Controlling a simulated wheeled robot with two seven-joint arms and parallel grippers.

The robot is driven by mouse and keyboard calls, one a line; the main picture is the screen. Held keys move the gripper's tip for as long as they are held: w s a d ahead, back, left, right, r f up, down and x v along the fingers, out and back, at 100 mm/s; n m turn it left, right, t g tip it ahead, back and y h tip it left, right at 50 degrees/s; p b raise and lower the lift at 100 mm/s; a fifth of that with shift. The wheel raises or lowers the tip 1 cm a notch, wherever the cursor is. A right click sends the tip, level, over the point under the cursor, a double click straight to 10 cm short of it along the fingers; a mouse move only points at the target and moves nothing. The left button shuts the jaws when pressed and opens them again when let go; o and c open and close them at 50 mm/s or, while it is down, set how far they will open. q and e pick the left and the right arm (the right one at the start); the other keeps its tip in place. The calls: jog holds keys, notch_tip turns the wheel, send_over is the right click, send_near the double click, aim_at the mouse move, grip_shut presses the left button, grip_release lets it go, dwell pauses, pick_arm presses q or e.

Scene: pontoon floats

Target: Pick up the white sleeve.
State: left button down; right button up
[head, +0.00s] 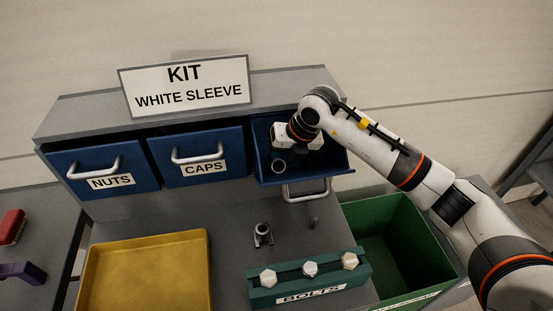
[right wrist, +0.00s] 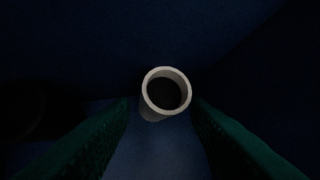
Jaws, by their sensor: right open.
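The white sleeve (right wrist: 165,92) is a short, pale, hollow tube. In the right wrist view it stands slightly tilted with its open end toward the camera. My right gripper (head: 289,156) reaches down into this drawer. Its two green fingers are apart, one on each side of the sleeve in the right wrist view, with no clear grip on it. My left gripper is not in view.
The NUTS drawer (head: 76,185) and CAPS drawer (head: 177,178) are shut. A yellow tray (head: 145,275), a grey fitting (head: 263,235), a small peg (head: 313,222) and a green BOLTS rack (head: 335,280) are on the bench. A green bin (head: 430,250) stands right. Drawer walls surround my gripper.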

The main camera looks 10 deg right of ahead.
jog(key=shift+x, duration=1.25)
jog(key=c, duration=0.7)
jog(key=shift+c, duration=0.2)
